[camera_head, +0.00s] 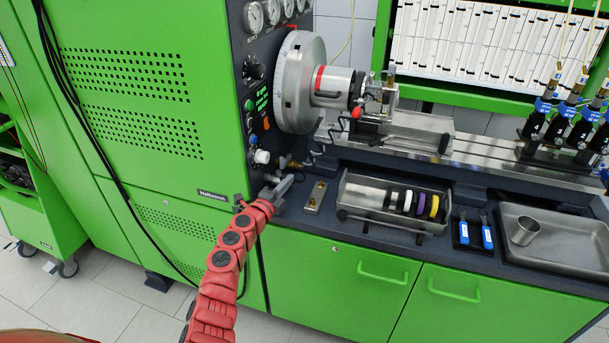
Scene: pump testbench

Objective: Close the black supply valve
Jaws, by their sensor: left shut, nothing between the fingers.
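My left arm comes up from the bottom of the view, and its grey left gripper (284,186) is shut and empty at the front left corner of the bench top. Just above the gripper, a small brass fitting (292,164) sticks out from the foot of the dark control panel, with a dark part beside it. This may be the black supply valve, but it is too small to tell its handle position. I cannot tell whether the gripper touches it. My right gripper is not in view.
A white knob (261,157) and a black knob (254,69) sit on the panel. A large metal disc (299,82) stands right of it. A metal tray (385,222) with coloured rings and a small metal plate (316,197) lie right of the gripper.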

